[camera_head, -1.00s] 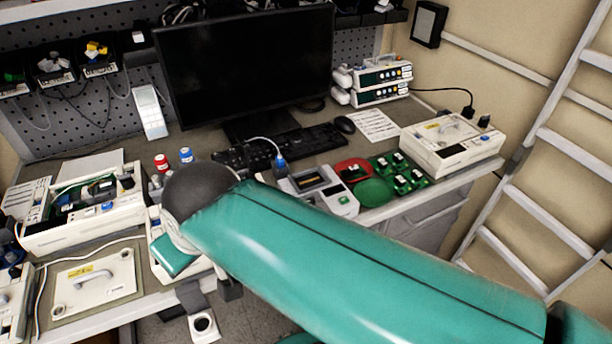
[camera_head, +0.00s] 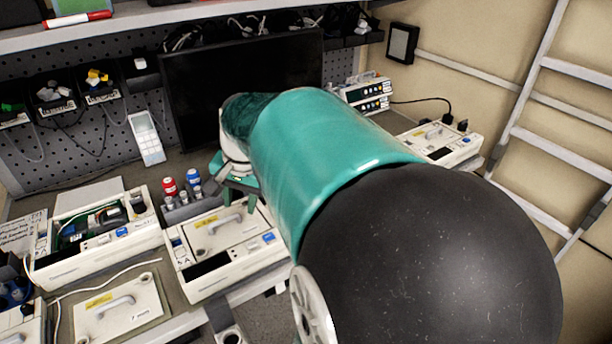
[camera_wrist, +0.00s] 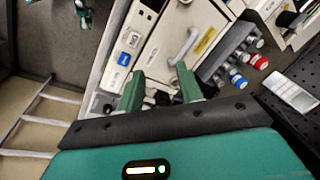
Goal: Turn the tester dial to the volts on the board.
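No dial can be made out in the current frames. The small tester with a dark display is hidden behind my arm in the head view. My gripper (camera_head: 238,187) is above the back of the closed white pump (camera_head: 225,250), in front of the monitor. In the wrist view my gripper (camera_wrist: 159,70) has its two green fingers apart, with nothing held between them. The closed pump (camera_wrist: 160,50) lies beyond the fingertips, its grey handle and yellow label showing. An opened pump (camera_head: 100,245) at left shows a green circuit board (camera_head: 78,230). No volts figure is legible.
Red-capped and blue-capped bottles (camera_head: 182,187) stand behind the closed pump. A removed cover (camera_head: 117,308) lies at front left. A shelf (camera_head: 200,12) runs overhead. The monitor (camera_head: 240,75) stands behind the arm; another white unit (camera_head: 440,143) is at right.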

